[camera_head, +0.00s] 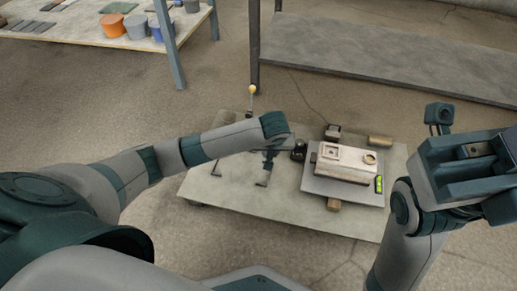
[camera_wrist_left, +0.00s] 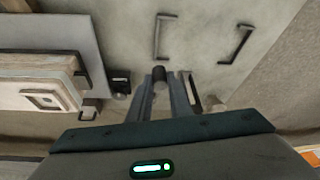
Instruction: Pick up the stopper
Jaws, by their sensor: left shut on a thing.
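My left gripper (camera_wrist_left: 164,90) is low over the work table, left of the pale mould block (camera_head: 343,162). In the left wrist view its two fingers are shut on a small dark, round-ended piece, which looks like the stopper (camera_wrist_left: 159,77). Most of the stopper is hidden by the fingers, and in the head view my left wrist covers it. I cannot tell whether it still touches a support. My right gripper (camera_head: 465,160) is raised at the right, away from the table; its finger opening does not show clearly.
The mould sits on a grey plate (camera_head: 318,187) with a green level (camera_head: 379,184). A black object (camera_head: 298,150) stands between plate and gripper. Dark brackets (camera_wrist_left: 162,36) are near the left gripper. A thin upright with a yellow ball (camera_head: 252,89) rises behind my wrist.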

